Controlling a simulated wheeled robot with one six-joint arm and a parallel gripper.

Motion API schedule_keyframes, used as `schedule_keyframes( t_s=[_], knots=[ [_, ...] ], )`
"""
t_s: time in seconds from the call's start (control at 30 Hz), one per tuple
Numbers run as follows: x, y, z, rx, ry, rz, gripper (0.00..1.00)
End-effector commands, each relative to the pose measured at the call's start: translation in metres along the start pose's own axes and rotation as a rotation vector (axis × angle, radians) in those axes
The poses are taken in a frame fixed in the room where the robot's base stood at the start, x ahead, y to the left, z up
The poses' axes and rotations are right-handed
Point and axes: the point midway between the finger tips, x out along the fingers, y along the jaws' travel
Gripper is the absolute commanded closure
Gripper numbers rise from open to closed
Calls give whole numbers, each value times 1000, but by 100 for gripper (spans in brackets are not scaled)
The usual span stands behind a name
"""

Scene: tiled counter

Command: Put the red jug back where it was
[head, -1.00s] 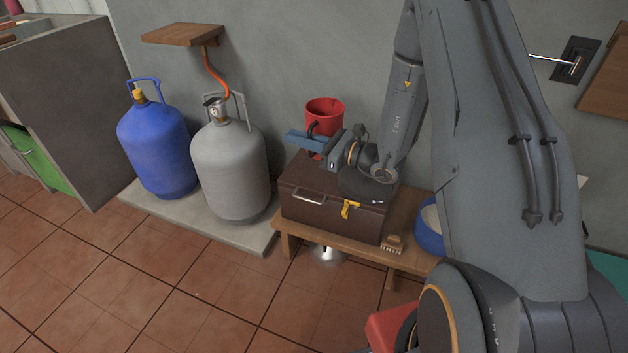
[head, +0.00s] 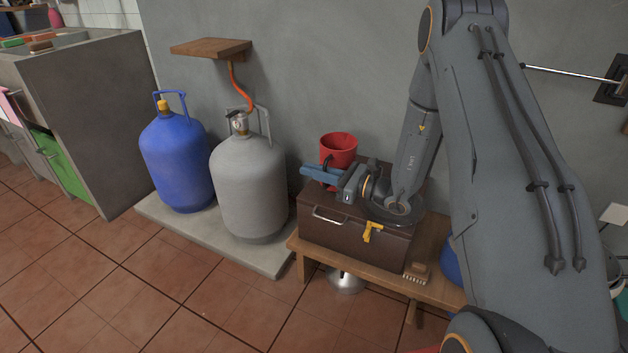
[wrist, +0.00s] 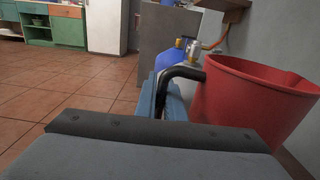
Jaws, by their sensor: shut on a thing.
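The red jug (head: 340,147) is upright at the back left of the brown chest (head: 345,226), near the grey wall. My gripper (head: 322,176) is at the jug's front side, shut on its black handle. In the wrist view the red jug (wrist: 252,98) fills the right side, and its black handle (wrist: 182,74) runs down between my blue fingers (wrist: 166,100). The jug's base is hidden behind my gripper and the chest, so I cannot tell whether it touches the lid.
The chest stands on a low wooden bench (head: 375,268) with a small brush (head: 416,273) in front. A grey gas cylinder (head: 249,185) and a blue one (head: 177,160) stand to the left on a slab. A wooden shelf (head: 211,48) is above them. The tiled floor in front is clear.

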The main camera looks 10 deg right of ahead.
Motion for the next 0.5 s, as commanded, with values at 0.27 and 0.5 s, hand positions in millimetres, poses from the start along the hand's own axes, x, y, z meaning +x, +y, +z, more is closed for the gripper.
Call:
schedule_keyframes(
  t_s=[0.27, 0.5],
  knots=[
    [0, 0, -27, -1, -2, 0, 100],
    [0, 0, -28, -1, -1, 0, 100]
  ],
)
